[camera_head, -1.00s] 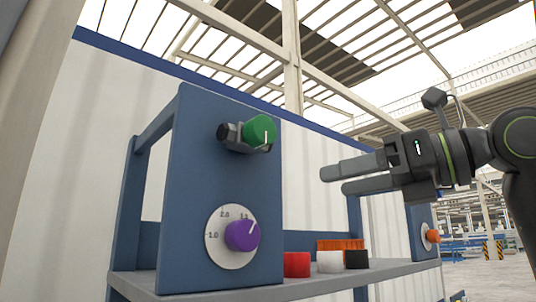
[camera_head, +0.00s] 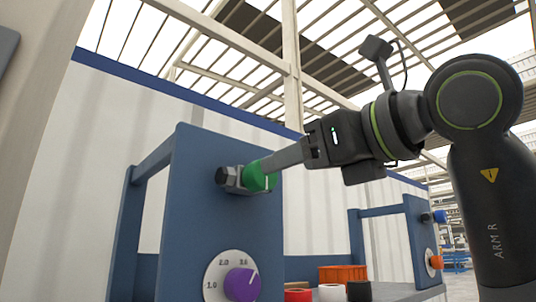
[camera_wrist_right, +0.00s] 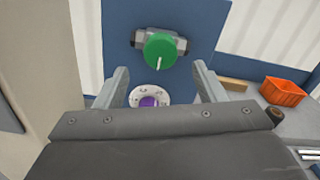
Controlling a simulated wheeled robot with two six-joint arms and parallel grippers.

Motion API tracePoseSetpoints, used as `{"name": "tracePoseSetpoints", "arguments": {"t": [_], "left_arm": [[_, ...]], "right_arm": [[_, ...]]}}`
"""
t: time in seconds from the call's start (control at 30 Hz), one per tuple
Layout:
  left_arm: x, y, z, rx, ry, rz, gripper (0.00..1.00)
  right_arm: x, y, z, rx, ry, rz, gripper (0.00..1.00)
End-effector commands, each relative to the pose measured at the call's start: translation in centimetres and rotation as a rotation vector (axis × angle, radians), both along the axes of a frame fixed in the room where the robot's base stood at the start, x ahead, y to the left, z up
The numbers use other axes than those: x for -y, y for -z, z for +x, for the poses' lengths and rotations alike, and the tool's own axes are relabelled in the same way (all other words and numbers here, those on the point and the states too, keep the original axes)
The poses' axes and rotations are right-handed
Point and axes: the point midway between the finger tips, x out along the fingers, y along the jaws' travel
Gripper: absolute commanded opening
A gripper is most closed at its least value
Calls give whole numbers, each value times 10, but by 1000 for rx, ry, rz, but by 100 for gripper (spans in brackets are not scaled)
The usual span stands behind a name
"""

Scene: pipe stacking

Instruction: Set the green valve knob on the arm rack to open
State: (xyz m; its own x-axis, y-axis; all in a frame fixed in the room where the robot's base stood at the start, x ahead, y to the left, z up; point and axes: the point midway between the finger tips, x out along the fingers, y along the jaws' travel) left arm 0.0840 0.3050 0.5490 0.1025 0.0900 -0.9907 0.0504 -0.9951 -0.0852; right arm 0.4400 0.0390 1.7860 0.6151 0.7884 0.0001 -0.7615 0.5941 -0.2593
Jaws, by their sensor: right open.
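The green valve knob (camera_head: 258,179) sits on a dark valve body (camera_head: 229,178) on the upper front of the blue rack panel (camera_head: 200,225). A white line on the knob (camera_wrist_right: 161,47) runs nearly vertical from its middle to its lower edge in the right wrist view. My right gripper (camera_head: 272,166) reaches in from the right, its near finger overlapping the knob's right side in the head view. In the wrist view its fingers (camera_wrist_right: 160,72) are spread, with the knob centred just beyond the tips. I cannot tell whether they touch it. My left gripper is not in view.
A purple dial (camera_head: 242,284) on a white scale is below the knob. Red (camera_head: 298,295), white (camera_head: 331,293) and black (camera_head: 359,291) pieces and an orange bin (camera_head: 343,273) are on the shelf. Another blue panel with a blue and an orange knob (camera_head: 436,262) stands right.

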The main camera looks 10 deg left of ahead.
Motion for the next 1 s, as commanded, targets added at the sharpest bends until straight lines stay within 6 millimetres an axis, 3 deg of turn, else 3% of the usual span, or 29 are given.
{"name": "tracePoseSetpoints", "arguments": {"t": [0.03, 0.3, 0.77, 1.0], "left_arm": [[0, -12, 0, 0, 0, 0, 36], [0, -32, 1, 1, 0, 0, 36], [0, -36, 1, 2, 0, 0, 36], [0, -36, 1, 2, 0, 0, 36]], "right_arm": [[-11, -4, 7, -6, -4, -3, 64], [-44, -2, 34, -3, -2, -1, 64], [-54, 1, 42, 0, 0, 0, 64], [-54, 0, 42, -1, 0, -1, 35]]}}
